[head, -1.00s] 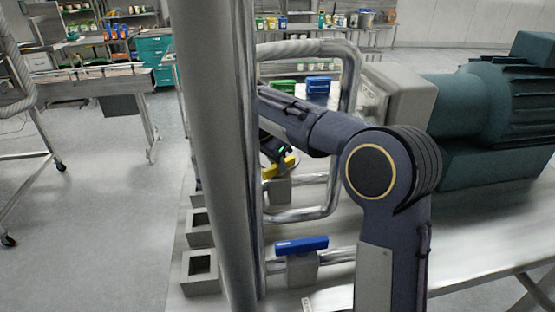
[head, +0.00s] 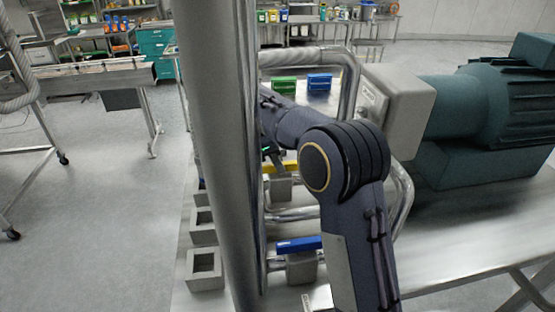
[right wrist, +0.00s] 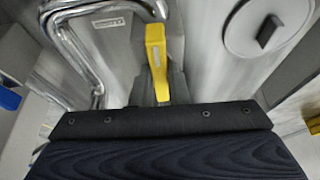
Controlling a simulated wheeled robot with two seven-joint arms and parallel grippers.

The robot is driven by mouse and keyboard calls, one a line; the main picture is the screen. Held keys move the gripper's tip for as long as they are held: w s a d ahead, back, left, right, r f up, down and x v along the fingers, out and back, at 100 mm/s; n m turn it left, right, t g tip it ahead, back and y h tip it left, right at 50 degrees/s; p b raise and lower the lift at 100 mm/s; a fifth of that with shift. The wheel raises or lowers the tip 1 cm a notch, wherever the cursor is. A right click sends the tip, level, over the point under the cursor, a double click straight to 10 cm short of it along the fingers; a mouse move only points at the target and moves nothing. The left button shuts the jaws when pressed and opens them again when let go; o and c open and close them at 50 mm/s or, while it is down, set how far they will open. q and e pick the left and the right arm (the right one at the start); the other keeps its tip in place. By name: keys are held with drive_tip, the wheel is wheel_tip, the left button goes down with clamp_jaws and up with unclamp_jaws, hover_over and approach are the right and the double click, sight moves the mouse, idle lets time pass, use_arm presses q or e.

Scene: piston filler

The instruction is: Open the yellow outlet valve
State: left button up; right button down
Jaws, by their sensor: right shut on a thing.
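The yellow outlet valve handle (head: 285,167) sits on a grey block on the piping, just right of the tall steel column in the head view. It lies nearly level there, roughly in line with the blue handle nearer me. In the right wrist view the yellow handle (right wrist: 156,58) stands upright in the picture, its lower end close to the dark gripper body. My right gripper (head: 271,155) is at the handle and shut on it; its fingertips are mostly hidden by the column and my arm. My left gripper is not in view.
A blue handle (head: 300,244) sits on the nearer pipe. Green (head: 284,85) and blue (head: 319,82) handles stand farther back. The steel column (head: 215,150) blocks part of the view. A teal motor (head: 490,115) fills the right side. Open floor lies left.

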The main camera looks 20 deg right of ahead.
idle(0.3)
drive_tip(key=c, duration=1.4)
unclamp_jaws()
drive_tip(key=shift+r, duration=0.1)
drive_tip(key=v, duration=0.7)
drive_tip(key=shift+a+r, duration=0.15)
drive_tip(key=shift+r, duration=0.15)
